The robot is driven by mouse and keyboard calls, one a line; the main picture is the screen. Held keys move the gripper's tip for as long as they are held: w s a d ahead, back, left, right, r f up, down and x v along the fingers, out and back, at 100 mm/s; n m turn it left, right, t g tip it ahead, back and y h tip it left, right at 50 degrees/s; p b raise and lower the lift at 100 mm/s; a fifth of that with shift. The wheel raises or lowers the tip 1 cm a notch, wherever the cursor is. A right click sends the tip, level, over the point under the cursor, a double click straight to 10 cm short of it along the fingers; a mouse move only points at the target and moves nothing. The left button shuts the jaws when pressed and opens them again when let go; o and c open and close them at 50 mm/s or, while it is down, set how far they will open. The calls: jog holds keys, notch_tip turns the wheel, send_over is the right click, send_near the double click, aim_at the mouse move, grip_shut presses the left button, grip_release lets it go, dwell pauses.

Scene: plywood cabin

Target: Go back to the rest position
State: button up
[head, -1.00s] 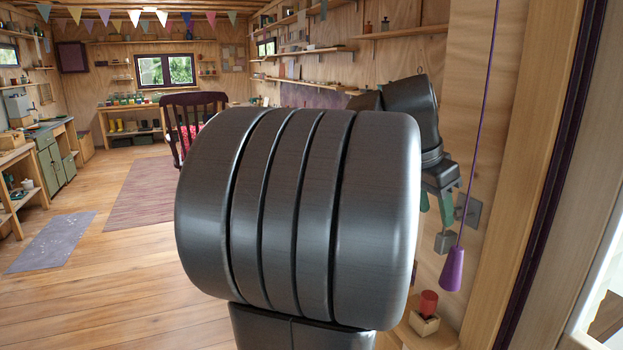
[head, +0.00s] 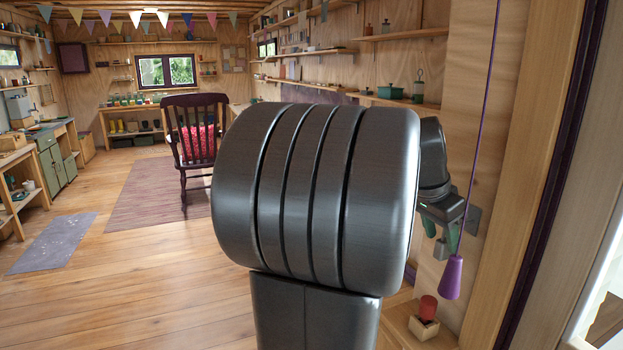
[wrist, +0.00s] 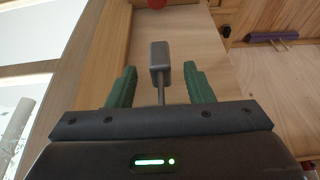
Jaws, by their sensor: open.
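My gripper (head: 440,233) is at the right in the head view, partly hidden behind my own arm. Its two green fingers are apart, and they also show in the wrist view (wrist: 160,88). A grey block on a thin rod (wrist: 160,62) shows between and beyond the fingertips in the wrist view, with a gap on either side. The block also shows below the fingers in the head view (head: 441,248), near a grey wall plate (head: 472,219). I cannot tell how far the block is from the fingers in depth.
A purple pull handle (head: 452,277) hangs on a cord close right of my gripper. Below stands a red object (head: 428,307) in a wooden holder (head: 423,327). A door frame (head: 535,180) is at the right. A chair (head: 196,135) stands on a rug; the floor at left is open.

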jog(key=shift+f, duration=0.1)
jog(key=shift+f+b, duration=0.95)
jog(key=v, duration=1.4)
jog(key=x, duration=1.3)
jog(key=shift+d+f+p, duration=0.15)
jog(key=shift+f+p, duration=0.05)
jog(key=shift+p, duration=0.1)
notch_tip(320, 180, up, 2)
jog(key=shift+w+d+r+p, duration=0.1)
jog(key=shift+w+r+p, duration=0.1)
jog(key=shift+p, duration=0.85)
jog(key=s+a+b, duration=0.1)
jog(key=s+a, duration=0.2)
jog(key=a, duration=0.4)
jog(key=s+a+b, duration=0.2)
jog(key=s+a, duration=0.1)
jog(key=a, duration=0.5)
jog(key=shift+s+f, duration=0.2)
jog(key=shift+f, duration=0.1)
